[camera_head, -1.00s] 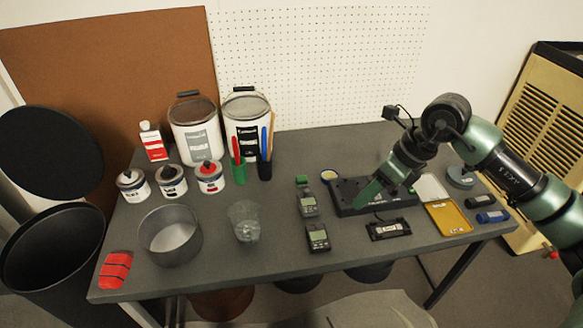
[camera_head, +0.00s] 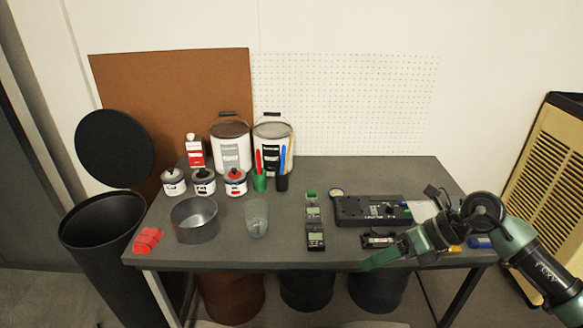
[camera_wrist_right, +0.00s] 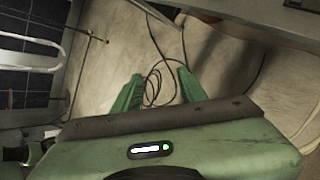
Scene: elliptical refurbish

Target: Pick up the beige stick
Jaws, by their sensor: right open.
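A black cup (camera_head: 282,183) stands near the back middle of the table, in front of the right white bucket. It holds a blue-handled tool (camera_head: 282,161) and what looks like a thin beige stick (camera_head: 291,147), upright behind it and partly hidden. My right gripper (camera_head: 370,262) is at the table's front edge, right of centre and far from the cup. Its green fingers (camera_wrist_right: 158,92) are apart with nothing between them in the right wrist view, above bare floor and a cable. My left gripper is out of view.
A green cup (camera_head: 260,182) adjoins the black cup. Small paint cans (camera_head: 203,183), a metal pot (camera_head: 195,222) and a clear beaker (camera_head: 256,220) stand to the left. Meters (camera_head: 316,238) and a black device (camera_head: 365,212) lie to the right. The table (camera_head: 285,247) has free room in front.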

